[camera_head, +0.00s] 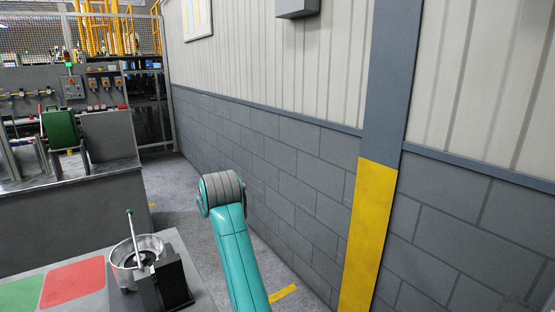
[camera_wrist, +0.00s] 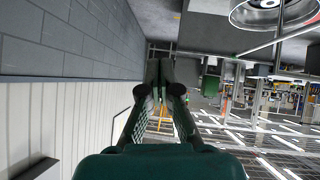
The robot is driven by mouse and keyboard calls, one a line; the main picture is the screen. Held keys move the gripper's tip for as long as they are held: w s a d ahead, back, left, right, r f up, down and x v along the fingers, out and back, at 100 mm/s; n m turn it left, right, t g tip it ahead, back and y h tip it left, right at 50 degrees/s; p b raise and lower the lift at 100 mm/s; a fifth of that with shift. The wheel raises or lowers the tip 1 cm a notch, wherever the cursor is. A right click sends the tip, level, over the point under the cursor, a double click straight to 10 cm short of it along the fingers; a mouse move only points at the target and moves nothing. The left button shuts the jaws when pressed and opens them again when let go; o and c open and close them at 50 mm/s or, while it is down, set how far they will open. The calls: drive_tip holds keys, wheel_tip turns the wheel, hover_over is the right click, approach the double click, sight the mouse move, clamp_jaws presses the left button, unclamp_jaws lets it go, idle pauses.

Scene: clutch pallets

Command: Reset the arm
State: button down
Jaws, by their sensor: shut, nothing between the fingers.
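My arm's teal link (camera_head: 235,255) rises from the bottom of the head view to a grey-banded joint, in front of the block wall. My gripper is not visible in the head view. In the wrist view my gripper (camera_wrist: 159,70) shows at the centre, its two dark green fingers together at the tips with nothing between them. It is apart from everything around it. The wrist view is turned over, with the wall on its left and the roof structure towards the bottom.
A metal bowl (camera_head: 124,276), a black block (camera_head: 165,282) and a green-knobbed lever (camera_head: 133,232) stand on a grey surface with a red patch (camera_head: 72,283). A workbench (camera_head: 75,215) holds a green part (camera_head: 60,129). A yellow-based post (camera_head: 367,235) stands right of my arm.

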drive_tip(key=s+d+f+m, duration=0.15)
drive_tip(key=d+f, duration=0.25)
drive_tip(key=f, duration=0.4)
drive_tip(key=s+d+f+t, duration=0.1)
drive_tip(key=s+d+f, duration=0.25)
drive_tip(key=f, duration=0.45)
drive_tip(key=s+d+f, duration=0.2)
drive_tip(key=d+f, duration=0.2)
drive_tip(key=f, duration=0.4)
drive_tip(key=s+d+f+m+t+h, duration=0.2)
drive_tip(key=s+d+f, duration=1.1)
drive_tip(key=s, duration=0.4)
drive_tip(key=s+d+f+m+t, duration=0.1)
drive_tip(key=s+d, duration=0.3)
drive_tip(key=s, duration=0.8)
drive_tip(key=s+d+m, duration=0.1)
drive_tip(key=s+d, duration=0.4)
drive_tip(key=s, duration=0.6)
drive_tip(key=s+d+r+m+h, duration=0.1)
drive_tip(key=s+r, duration=0.5)
drive_tip(key=s, duration=0.3)
drive_tip(key=s+d+r+t+h, duration=0.1)
drive_tip(key=s+d+r, duration=0.1)
drive_tip(key=s+r, duration=0.5)
drive_tip(key=s, duration=0.2)
drive_tip(key=shift+s+d+r+m+t, duration=0.15)
drive_tip(key=shift+s+r+m+t, duration=0.15)
drive_tip(key=shift+m, duration=0.05)
